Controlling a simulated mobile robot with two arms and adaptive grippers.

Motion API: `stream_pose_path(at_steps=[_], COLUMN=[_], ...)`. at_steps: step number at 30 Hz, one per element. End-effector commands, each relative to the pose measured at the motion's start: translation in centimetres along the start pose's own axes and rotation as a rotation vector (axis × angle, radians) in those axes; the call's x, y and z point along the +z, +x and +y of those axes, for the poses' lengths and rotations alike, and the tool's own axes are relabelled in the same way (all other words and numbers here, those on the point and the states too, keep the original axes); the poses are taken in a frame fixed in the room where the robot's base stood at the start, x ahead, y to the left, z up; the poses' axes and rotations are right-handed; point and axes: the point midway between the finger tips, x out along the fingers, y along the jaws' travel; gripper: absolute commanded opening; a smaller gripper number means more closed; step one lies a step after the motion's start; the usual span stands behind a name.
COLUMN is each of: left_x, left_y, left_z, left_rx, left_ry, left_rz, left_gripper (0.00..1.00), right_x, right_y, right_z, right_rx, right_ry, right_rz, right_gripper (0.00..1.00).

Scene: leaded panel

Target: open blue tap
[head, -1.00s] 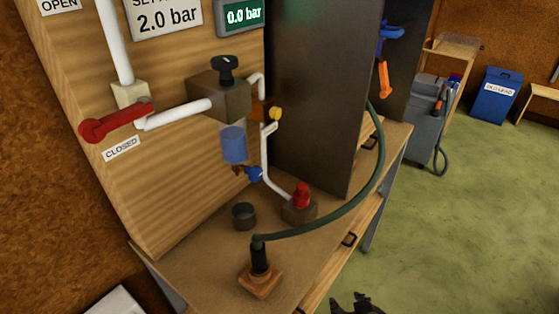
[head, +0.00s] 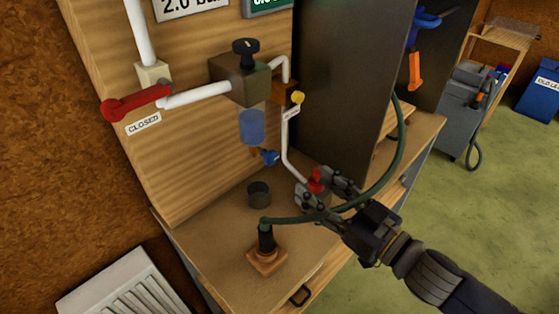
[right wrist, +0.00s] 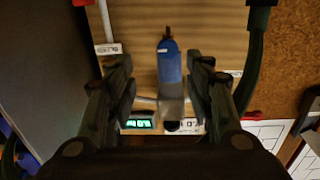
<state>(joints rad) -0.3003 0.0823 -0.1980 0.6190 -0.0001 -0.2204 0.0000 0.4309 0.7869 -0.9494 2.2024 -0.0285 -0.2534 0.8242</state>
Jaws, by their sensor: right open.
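The small blue tap (head: 269,157) sits at the foot of the clear blue bowl (head: 252,126), under the block with the black knob (head: 246,52), in the head view. My right gripper (head: 311,181) is open and empty, below and to the right of the tap and apart from it. In the right wrist view, a blue shape (right wrist: 170,66) stands between the open fingers (right wrist: 172,92), farther off. I cannot clearly separate tap from bowl there. My left gripper is not in view.
A red knob (head: 315,181) shows between my right fingers in the head view. A green hose (head: 396,150) curves past them to a black fitting (head: 266,239). A dark cup (head: 259,194) stands below the tap. The red lever (head: 135,102) is by the CLOSED label.

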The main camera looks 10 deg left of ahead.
Motion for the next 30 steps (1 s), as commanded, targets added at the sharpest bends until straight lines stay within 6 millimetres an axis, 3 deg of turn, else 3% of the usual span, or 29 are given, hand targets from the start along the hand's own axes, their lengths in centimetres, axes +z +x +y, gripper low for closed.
stream_pose_path(at_steps=[8,21,30], left_x=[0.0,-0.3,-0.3], left_y=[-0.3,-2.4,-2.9], left_z=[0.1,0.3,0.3], left_rx=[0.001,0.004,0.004], left_ry=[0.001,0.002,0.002], left_rz=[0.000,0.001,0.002], left_gripper=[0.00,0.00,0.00], right_x=[-0.7,-1.0,-0.8], right_y=[0.4,7.6,10.4], right_z=[-0.5,-1.1,-1.2], right_rx=[-0.073,-0.073,-0.071], right_ry=[0.000,0.000,0.000], right_rz=[0.019,0.020,0.019], right_gripper=[0.48,0.48,0.48])
